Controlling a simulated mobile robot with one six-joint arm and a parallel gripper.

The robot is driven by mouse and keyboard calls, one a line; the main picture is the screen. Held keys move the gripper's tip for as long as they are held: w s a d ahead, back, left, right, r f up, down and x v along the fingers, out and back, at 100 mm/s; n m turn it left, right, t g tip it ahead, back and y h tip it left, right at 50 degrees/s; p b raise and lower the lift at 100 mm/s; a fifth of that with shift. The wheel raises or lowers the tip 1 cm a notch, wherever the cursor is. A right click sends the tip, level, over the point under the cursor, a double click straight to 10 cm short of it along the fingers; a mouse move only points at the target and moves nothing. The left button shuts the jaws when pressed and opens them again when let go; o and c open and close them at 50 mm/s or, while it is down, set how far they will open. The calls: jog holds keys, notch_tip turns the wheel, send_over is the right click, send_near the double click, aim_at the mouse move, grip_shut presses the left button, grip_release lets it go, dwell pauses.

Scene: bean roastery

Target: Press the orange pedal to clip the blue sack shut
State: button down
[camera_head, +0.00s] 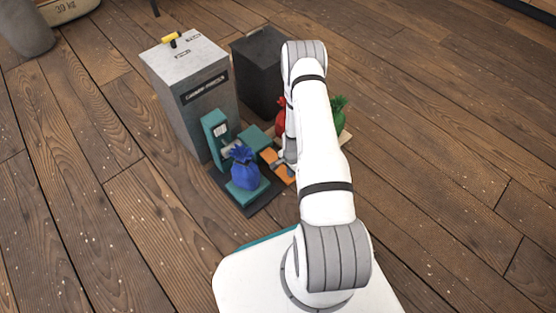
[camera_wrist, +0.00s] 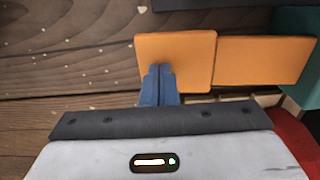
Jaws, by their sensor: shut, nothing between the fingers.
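The blue sack (camera_head: 244,170) stands upright on a teal platform of the teal clipping machine (camera_head: 213,128), its neck tied or gathered at the top. The orange pedal (camera_head: 283,174) lies just right of the sack in the head view, partly covered by my wrist. In the wrist view the pedal shows as an orange plate (camera_wrist: 190,50) with a second orange plate (camera_wrist: 262,60) beside it. My gripper (camera_wrist: 160,70) is shut and empty, its blue fingertips over the near left part of the first plate. I cannot tell whether they touch it.
A grey metal cabinet (camera_head: 190,75) with a yellow handle stands behind the machine, and a dark bin (camera_head: 258,65) stands beside it. A red sack (camera_head: 281,115) and a green sack (camera_head: 338,110) are partly hidden by my arm. Wooden floor at right is clear.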

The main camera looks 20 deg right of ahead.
notch_tip(320, 180, up, 8)
jog(key=p, duration=0.4)
jog(key=shift+f, duration=0.15)
dwell(0.7)
